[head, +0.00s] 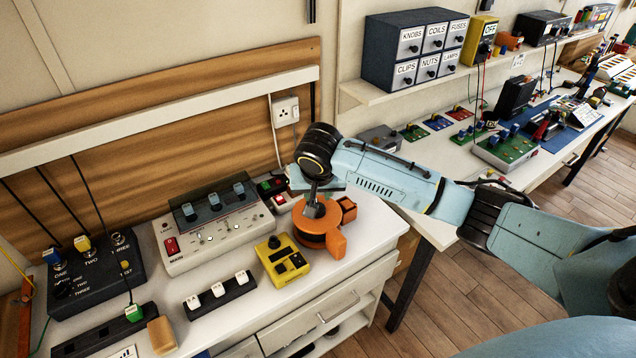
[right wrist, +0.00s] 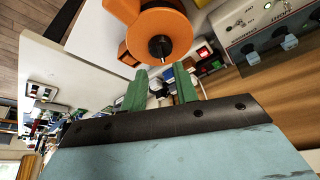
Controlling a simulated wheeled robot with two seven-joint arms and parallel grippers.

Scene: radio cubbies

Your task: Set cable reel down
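The cable reel (head: 316,228) is orange with a dark hub. It rests on the white bench top (head: 372,228) near its right end, beside a yellow device. My right gripper (head: 316,192) is close above and behind the reel in the head view, partly covering it. In the right wrist view, the green fingers (right wrist: 161,84) stand apart with a gap between them. The reel (right wrist: 160,36) lies beyond the fingertips, not between them. I cannot tell whether a finger touches it. My left gripper is not in view.
The yellow device (head: 283,260) stands left of the reel. A grey power unit (head: 215,225) and a black switch box (head: 92,275) stand farther left. A wall socket (head: 286,110) is behind. A second bench with green boards (head: 505,150) is at the right.

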